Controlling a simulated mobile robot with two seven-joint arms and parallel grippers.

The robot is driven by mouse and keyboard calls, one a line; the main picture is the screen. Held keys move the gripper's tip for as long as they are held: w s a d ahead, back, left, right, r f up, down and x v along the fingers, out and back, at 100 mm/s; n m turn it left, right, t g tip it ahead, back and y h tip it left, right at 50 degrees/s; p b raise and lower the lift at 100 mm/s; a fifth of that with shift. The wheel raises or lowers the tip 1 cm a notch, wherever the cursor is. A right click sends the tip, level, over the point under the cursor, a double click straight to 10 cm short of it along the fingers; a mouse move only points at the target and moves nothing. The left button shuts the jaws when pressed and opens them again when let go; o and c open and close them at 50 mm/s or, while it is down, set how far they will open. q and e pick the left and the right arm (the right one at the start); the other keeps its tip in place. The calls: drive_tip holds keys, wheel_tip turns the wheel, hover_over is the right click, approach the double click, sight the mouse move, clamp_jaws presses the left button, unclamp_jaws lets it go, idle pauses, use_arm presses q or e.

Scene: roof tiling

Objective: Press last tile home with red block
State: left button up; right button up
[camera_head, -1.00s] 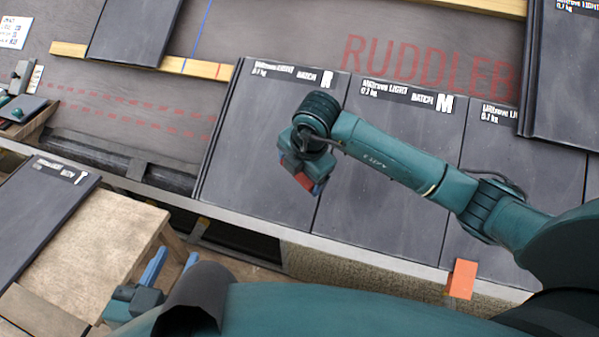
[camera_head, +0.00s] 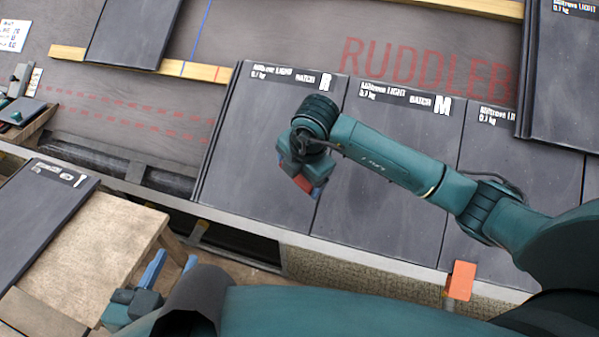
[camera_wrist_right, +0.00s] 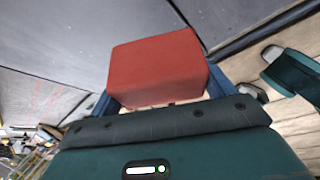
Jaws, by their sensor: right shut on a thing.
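The dark tile marked R (camera_head: 255,150) lies at the left end of the laid row, beside the tile marked M (camera_head: 390,165). The red block (camera_wrist_right: 158,68) is shut between the blue fingers of my right gripper (camera_head: 305,186). In the head view, the block is over the lower right part of the R tile, close to its joint with the M tile. I cannot tell whether the block touches the tile. My left gripper (camera_head: 172,268) is at the lower left, its blue fingers apart and empty, beside the wooden table.
A loose dark tile (camera_head: 35,215) lies on the wooden table (camera_head: 110,245). Dark tiles (camera_head: 130,30) also lie higher on the roof, near a wooden batten (camera_head: 205,70). An orange piece (camera_head: 460,280) sits at the eaves edge. Bare roof with red dashed lines (camera_head: 130,120) is left of the R tile.

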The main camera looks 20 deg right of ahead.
drive_tip(key=shift+w+d+f+b, duration=0.25)
drive_tip(key=shift+w+f+b, duration=0.1)
drive_tip(key=shift+f+b, duration=0.35)
drive_tip(key=shift+w+d+f+b, duration=0.25)
drive_tip(key=shift+w+f+b, duration=0.1)
drive_tip(key=shift+f+b, duration=0.35)
drive_tip(key=shift+w+d+f+b, duration=0.3)
drive_tip(key=shift+f+b, duration=0.25)
drive_tip(key=shift+f, duration=0.25)
drive_tip(key=shift+w+d+f+b, duration=0.25)
drive_tip(key=shift+w+f+b, duration=0.1)
drive_tip(key=shift+f+b, duration=0.3)
drive_tip(key=r+p, duration=0.1)
drive_tip(key=s+a+r+p, duration=0.1)
drive_tip(key=p, duration=0.1)
drive_tip(key=shift+r, duration=0.2)
drive_tip(key=r+p, duration=0.1)
drive_tip(key=s+a+r+p, duration=0.1)
drive_tip(key=r+p, duration=0.1)
drive_tip(key=s+r+p, duration=0.1)
drive_tip(key=shift+a+r+p, duration=0.2)
drive_tip(key=shift+r+p, duration=0.05)
drive_tip(key=shift+p, duration=0.15)
drive_tip(key=shift+s+a+r+p, duration=0.25)
drive_tip(key=shift+s+r+p, duration=0.1)
drive_tip(key=shift+r+p, duration=0.1)
